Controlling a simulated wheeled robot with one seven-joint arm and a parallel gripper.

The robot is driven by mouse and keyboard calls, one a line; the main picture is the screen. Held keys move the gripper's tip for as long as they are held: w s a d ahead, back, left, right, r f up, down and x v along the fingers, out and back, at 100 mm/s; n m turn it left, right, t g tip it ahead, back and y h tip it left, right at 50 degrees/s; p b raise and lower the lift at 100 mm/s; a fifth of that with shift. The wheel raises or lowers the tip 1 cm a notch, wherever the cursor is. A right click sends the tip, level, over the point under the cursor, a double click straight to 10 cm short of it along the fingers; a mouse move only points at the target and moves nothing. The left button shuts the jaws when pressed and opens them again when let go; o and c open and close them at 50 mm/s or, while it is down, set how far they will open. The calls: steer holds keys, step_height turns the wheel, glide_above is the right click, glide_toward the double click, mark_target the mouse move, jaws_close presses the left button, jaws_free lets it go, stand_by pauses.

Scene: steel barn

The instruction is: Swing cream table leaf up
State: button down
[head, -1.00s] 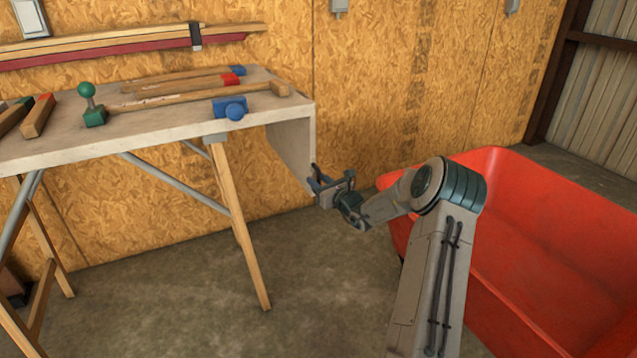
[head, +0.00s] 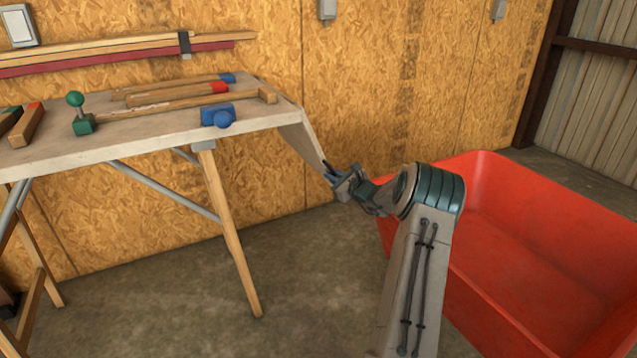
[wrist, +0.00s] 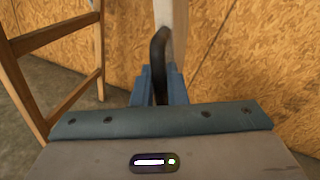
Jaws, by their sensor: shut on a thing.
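The cream table leaf (head: 306,137) hangs from the right end of the cream table (head: 150,142) in the head view. It slants down and outward to the right, below the level of the top. My gripper (head: 336,179) is at the leaf's lower outer edge and is shut on a dark handle there. In the wrist view the dark curved handle (wrist: 159,60) runs between the blue fingers (wrist: 160,88), with the pale leaf (wrist: 172,20) behind it.
A blue clamp (head: 218,115), a green clamp (head: 82,118) and several wooden bars lie on the table. A wooden trestle leg (head: 232,240) stands under its right side. A red bin (head: 540,250) is close on the right of my arm. Floor is clear beneath the leaf.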

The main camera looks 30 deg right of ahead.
steer(key=shift+d, duration=0.2)
steer(key=c, duration=1.5)
jaws_free()
steer(key=shift+c, duration=0.2)
steer(key=shift+r, duration=0.25)
step_height(320, 180, up, 5)
steer(key=shift+f+p, duration=0.2)
steer(key=shift+p, duration=0.95)
steer(key=s+d+r+p, duration=0.3)
steer(key=s+d+r, duration=0.3)
steer(key=s, duration=0.4)
steer(key=shift+w, duration=0.1)
